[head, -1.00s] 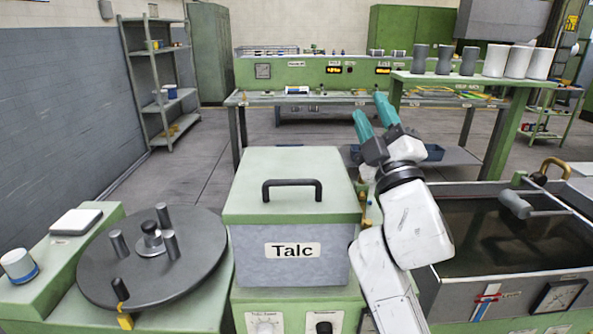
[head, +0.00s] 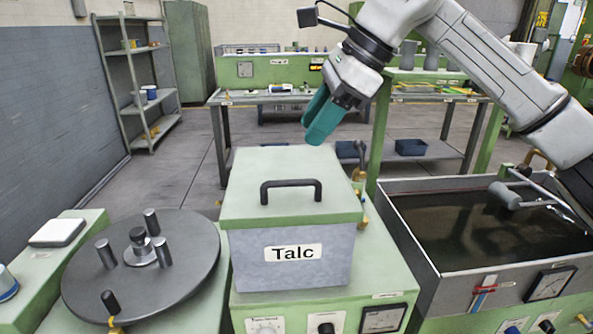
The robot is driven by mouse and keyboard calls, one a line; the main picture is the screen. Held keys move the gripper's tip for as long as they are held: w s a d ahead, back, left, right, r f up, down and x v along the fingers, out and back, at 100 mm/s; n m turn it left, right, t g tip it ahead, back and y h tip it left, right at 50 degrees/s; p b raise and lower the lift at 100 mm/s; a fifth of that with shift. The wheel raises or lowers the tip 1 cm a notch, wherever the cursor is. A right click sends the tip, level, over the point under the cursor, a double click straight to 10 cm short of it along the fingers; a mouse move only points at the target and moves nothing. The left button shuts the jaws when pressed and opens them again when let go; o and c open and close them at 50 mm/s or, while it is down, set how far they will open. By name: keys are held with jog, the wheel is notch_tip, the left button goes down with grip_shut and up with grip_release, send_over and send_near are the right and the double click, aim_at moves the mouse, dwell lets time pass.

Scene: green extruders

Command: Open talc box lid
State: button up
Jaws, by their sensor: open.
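The talc box (head: 293,262) is a grey box with a "Talc" label, standing on a green machine in the middle of the head view. Its green lid (head: 290,205) lies shut on top. A black bar handle (head: 291,186) stands on the lid. My gripper (head: 316,130) has teal fingers and is open and empty. It appears above and behind the lid's far right part, pointing down and to the left, apart from the handle. The fingers overlap in this view, so the gap between them is partly hidden.
A dark round turntable (head: 140,275) with upright pegs is left of the box. A dark tank (head: 470,230) with a roller is at the right. A small gauge (head: 382,318) sits at the box's front right. The space above the lid is clear.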

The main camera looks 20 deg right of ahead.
aim_at(303, 182)
jog(key=shift+h, duration=0.6)
jog(key=x, duration=0.3)
jog(key=d+x, duration=0.1)
jog(key=x, duration=0.2)
jog(key=d+x, duration=0.1)
jog(key=x, duration=0.3)
jog(key=shift+s+f+p, duration=0.2)
jog(key=shift+f+p, duration=0.2)
jog(key=shift+f, duration=0.1)
grip_shut()
